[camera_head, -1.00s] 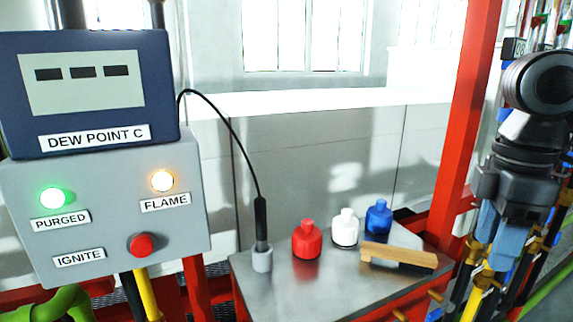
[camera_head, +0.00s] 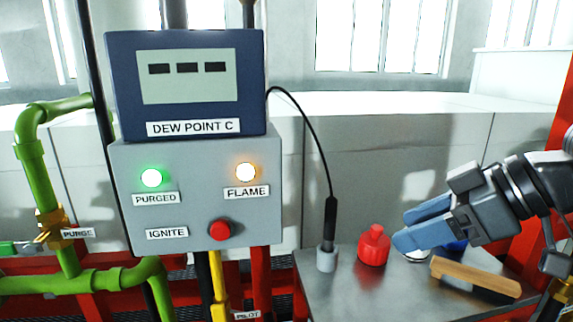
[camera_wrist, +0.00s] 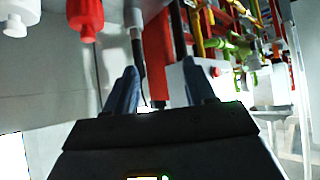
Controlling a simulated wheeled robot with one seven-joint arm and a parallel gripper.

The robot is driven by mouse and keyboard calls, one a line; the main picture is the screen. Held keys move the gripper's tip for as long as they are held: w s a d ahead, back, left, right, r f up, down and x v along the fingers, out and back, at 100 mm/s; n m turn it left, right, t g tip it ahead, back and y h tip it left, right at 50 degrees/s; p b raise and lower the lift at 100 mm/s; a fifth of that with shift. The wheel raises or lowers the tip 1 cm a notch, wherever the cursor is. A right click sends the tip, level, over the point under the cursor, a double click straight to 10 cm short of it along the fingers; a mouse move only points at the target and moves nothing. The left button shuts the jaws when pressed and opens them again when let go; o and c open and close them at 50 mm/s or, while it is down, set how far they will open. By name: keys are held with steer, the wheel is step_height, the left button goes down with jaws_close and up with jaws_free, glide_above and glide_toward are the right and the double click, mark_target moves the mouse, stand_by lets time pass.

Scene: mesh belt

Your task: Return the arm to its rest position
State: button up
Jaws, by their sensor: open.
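My gripper (camera_head: 415,225) is at the right in the head view, its two blue fingers spread apart and pointing left above the metal table (camera_head: 345,296). Nothing is between the fingers. It hides most of a white bottle (camera_head: 417,256) and a blue bottle (camera_head: 456,246). A red bottle (camera_head: 374,246) stands just left of the fingertips. In the wrist view both blue fingers (camera_wrist: 157,90) show apart, with the red bottle (camera_wrist: 86,14) and white bottle (camera_wrist: 18,14) at the upper left.
A grey control box (camera_head: 200,205) with lit PURGED and FLAME lamps and a red button (camera_head: 220,231) is left of the table. A black probe (camera_head: 331,215) stands in a grey holder. A wooden-handled tool (camera_head: 475,277) lies at the table's right. Green pipes (camera_head: 38,170) are at far left.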

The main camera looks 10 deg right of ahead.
steer(key=w+a+r+m+t+y, duration=0.3)
steer(key=a+t+y, duration=0.15)
steer(key=a, duration=0.25)
step_height(320, 180, down, 4)
steer(key=s+a+f+m+t+h, duration=0.1)
steer(key=a+m+t+h, duration=0.15)
steer(key=m+t, duration=0.4)
steer(key=s+d+f+m+h, duration=0.2)
steer(key=s+f+m+h, duration=0.55)
steer(key=s+f, duration=0.65)
steer(key=s+d+f+n+g+h, duration=0.1)
steer(key=s+d+n, duration=0.2)
steer(key=s, duration=0.8)
steer(key=s+d+f+n+g+h, duration=0.1)
steer(key=s+d+f+n, duration=0.1)
steer(key=s, duration=0.9)
steer(key=shift+s+d+f+n+g, duration=0.2)
steer(key=shift+d+n+g, duration=0.3)
steer(key=shift+n, duration=0.6)
